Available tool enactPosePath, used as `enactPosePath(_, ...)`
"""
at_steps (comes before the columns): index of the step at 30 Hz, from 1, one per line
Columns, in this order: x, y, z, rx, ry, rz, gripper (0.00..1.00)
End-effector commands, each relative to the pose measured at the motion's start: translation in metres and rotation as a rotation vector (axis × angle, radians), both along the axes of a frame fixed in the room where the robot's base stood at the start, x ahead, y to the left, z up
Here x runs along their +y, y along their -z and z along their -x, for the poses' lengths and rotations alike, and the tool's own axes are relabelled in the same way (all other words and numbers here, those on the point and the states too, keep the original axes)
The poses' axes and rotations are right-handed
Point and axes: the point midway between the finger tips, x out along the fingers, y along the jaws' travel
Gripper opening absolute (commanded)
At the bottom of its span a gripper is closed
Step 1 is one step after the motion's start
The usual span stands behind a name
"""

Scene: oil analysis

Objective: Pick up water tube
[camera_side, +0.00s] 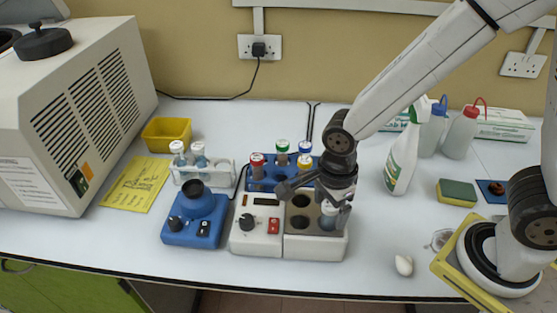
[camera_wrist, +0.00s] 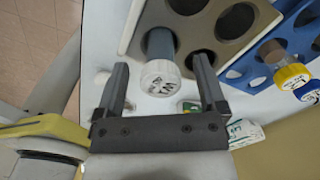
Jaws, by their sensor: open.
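A tube with a white cap marked with dark print (camera_wrist: 161,78) stands in a hole of the beige heating block (camera_wrist: 213,42). In the side view the block (camera_side: 318,247) is the right part of a white unit, and the tube (camera_side: 329,217) shows partly below my gripper. My gripper (camera_side: 340,200) points down over the block's right side. In the wrist view my gripper (camera_wrist: 160,70) is open, with one finger on each side of the capped tube and gaps visible. The frames do not show the tube's label or contents clearly.
A blue rack (camera_side: 262,183) with several colour-capped tubes stands just behind the block. A white rack (camera_side: 215,177) with white-capped tubes and a blue mixer (camera_side: 193,232) are left. A spray bottle (camera_side: 402,160) and sponge (camera_side: 457,192) are right.

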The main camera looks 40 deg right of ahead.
Motion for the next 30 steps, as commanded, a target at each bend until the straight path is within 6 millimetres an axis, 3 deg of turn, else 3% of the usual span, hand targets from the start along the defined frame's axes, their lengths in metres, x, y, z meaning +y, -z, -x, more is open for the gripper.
enactPosePath(9, 0.0, 0.02, 0.0, 0.0, 0.0, 0.0, 0.9)
enactPosePath(24, 0.0, 0.02, 0.0, 0.0, 0.0, 0.0, 0.9)
enactPosePath(25, 0.0, 0.02, 0.0, 0.0, 0.0, 0.0, 0.87)
enactPosePath(26, 0.0, 0.02, 0.0, 0.0, 0.0, 0.0, 0.78)
enactPosePath(30, 0.0, 0.02, 0.0, 0.0, 0.0, 0.0, 0.33)
